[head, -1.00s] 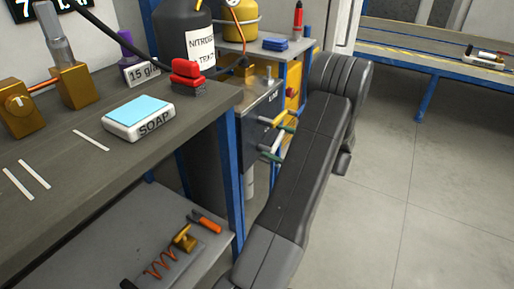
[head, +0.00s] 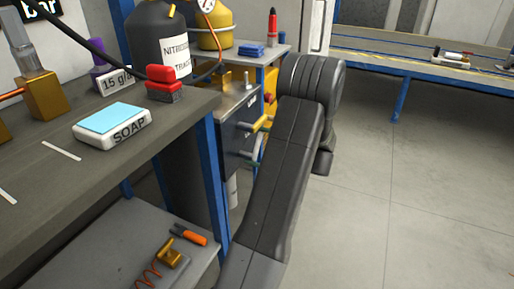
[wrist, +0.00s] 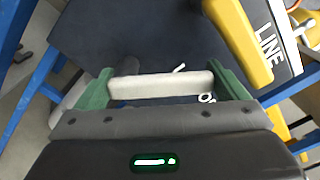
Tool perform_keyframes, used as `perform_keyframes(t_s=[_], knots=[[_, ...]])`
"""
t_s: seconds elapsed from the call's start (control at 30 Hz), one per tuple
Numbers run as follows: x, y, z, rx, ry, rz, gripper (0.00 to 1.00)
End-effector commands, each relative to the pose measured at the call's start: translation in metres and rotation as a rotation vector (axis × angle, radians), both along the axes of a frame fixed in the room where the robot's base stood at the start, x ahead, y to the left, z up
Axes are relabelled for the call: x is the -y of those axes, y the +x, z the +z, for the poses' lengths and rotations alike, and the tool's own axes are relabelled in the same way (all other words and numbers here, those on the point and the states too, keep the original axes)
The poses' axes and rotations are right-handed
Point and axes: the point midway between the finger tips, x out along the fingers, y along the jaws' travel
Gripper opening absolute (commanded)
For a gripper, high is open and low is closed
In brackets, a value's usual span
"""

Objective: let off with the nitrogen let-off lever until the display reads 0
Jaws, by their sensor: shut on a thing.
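My gripper (wrist: 160,86) has green fingers, one at each end of a pale, whitish lever bar (wrist: 160,84), and is shut on it in front of a dark panel. Lettering beside the bar is mostly hidden. A yellow lever (wrist: 238,40) stands at the upper right, next to the word LINE; it also shows in the head view (head: 263,123). In the head view the gripper is mostly hidden behind my arm. The display (head: 40,9) is cut off at the upper left; only "bar" shows and no digits can be read.
A dark nitrogen cylinder (head: 160,75) and a yellow cylinder (head: 210,30) stand behind the panel box (head: 234,130). The workbench (head: 50,175) at left holds soap (head: 113,125) and a red-topped block (head: 164,82). Open floor (head: 420,200) lies at right.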

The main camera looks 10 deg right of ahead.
Motion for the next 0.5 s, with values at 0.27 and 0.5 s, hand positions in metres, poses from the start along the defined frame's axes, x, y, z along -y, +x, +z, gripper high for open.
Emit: perform_keyframes(t_s=[0.27,0.5], knots=[[-0.0001,-0.0006,-0.0005,-0.001,-0.002,0.002,0.52],[-0.0001,-0.0004,-0.0003,-0.002,-0.001,0.001,1.00]])
